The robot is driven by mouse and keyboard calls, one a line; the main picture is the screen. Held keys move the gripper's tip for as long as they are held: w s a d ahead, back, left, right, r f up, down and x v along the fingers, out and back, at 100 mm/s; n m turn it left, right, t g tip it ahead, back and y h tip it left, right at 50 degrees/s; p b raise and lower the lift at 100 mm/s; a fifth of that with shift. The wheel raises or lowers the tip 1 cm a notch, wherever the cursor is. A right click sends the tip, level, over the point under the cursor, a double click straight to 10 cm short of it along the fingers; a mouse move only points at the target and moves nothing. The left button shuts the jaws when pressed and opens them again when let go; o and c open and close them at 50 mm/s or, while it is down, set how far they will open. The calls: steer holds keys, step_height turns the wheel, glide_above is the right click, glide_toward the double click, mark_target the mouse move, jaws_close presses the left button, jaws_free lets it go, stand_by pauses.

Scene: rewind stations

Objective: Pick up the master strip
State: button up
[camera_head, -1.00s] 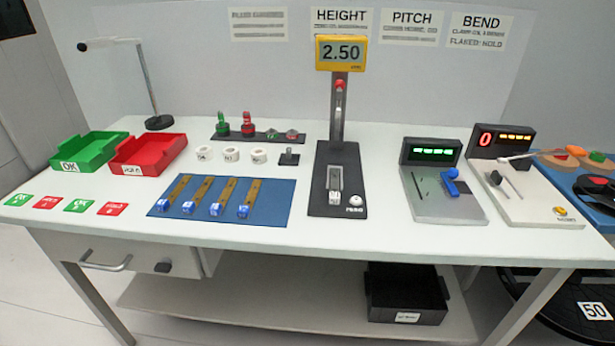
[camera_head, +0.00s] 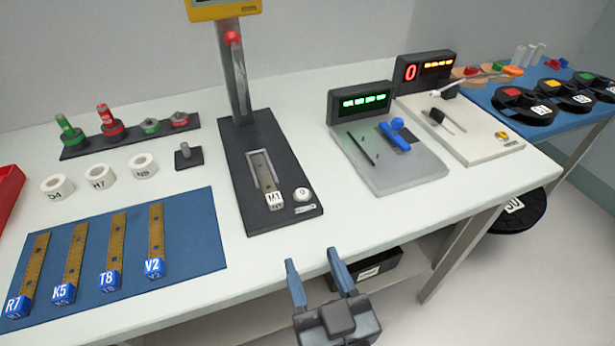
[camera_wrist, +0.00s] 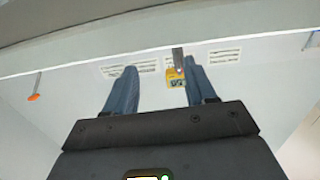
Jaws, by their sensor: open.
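A strip tagged M1 (camera_head: 271,196), which I take as the master strip, lies in the slot of the black height gauge base (camera_head: 243,213). Its white tagged end faces the front of the table. My gripper (camera_head: 312,258) is open and empty, in front of the table's front edge and to the lower right of the strip. In the wrist view my gripper's (camera_wrist: 160,66) two blue fingers stand apart with nothing held. That view shows the gauge's yellow display (camera_wrist: 176,78) beyond the fingers, but I cannot make out the strip there.
Several tagged strips lie on a blue mat (camera_head: 195,255) at left. The gauge column (camera_head: 234,75) rises behind the slot. A grey fixture (camera_head: 412,176) stands to the right. White tabletop lies clear before the gauge.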

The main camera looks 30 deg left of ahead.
steer(key=y, duration=0.1)
glide_toward(277, 204)
steer(key=shift+n+g, duration=0.4)
steer(key=x, duration=0.2)
steer(key=r+x, duration=0.1)
steer(key=x, duration=0.1)
steer(key=shift+w, duration=0.2)
steer(key=x, duration=0.5)
steer(key=shift+f+p, duration=0.2)
steer(key=shift+p, duration=0.2)
jaws_close()
